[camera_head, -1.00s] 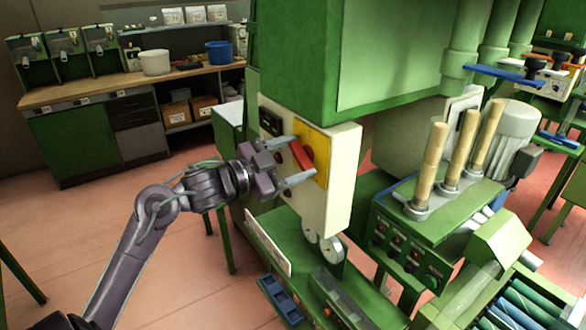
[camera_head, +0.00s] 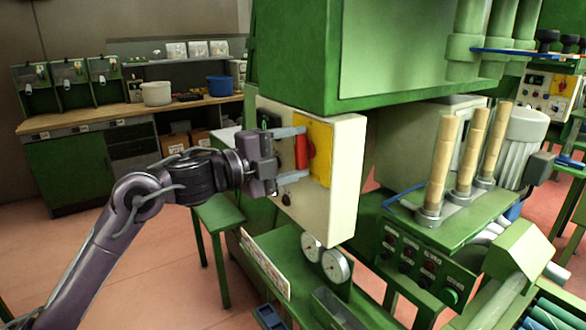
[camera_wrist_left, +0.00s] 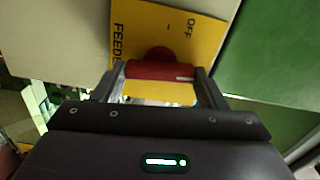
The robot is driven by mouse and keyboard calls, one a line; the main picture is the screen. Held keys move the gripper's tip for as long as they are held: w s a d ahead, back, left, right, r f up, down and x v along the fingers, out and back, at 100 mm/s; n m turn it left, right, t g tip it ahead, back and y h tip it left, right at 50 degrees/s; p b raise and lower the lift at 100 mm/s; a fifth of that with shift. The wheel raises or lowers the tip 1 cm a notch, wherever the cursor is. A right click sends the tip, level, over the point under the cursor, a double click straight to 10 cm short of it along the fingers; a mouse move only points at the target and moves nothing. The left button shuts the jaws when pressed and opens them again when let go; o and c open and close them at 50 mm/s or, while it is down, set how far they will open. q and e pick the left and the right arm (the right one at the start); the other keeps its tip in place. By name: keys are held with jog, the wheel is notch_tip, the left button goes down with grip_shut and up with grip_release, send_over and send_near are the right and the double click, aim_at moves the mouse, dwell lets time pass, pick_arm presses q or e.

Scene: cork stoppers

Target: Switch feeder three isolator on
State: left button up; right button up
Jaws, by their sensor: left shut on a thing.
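A red rotary handle (camera_head: 302,152) sits on a yellow plate (camera_head: 320,150) on the cream switch box (camera_head: 342,165). In the left wrist view the red handle (camera_wrist_left: 160,71) lies crosswise between the fingers, and the yellow plate (camera_wrist_left: 150,25) shows "OFF" and part of "FEED". My left gripper (camera_head: 296,155) is shut on the handle, with one finger at its upper end and the other at its lower end in the head view. The handle stands nearly upright there. Which marking it points to, I cannot tell. My right gripper is not in view.
A black device (camera_head: 268,122) and a key-like part (camera_head: 286,198) sit on the box's front near my fingers. The green cabinet (camera_head: 300,60) is above, two round gauges (camera_head: 335,265) below. A green stool (camera_head: 222,215) stands behind my arm; floor at left is clear.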

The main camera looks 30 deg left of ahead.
pick_arm(q)
jog(key=shift+m+b, duration=0.7)
jog(key=shift+m, duration=0.1)
jog(key=o, duration=1)
jog(key=shift+s+f, duration=0.1)
jog(key=shift+s, duration=0.1)
jog(key=b+v, duration=0.3)
jog(key=v, duration=0.4)
jog(key=shift+s+a, duration=0.1)
jog(key=shift+s, duration=0.05)
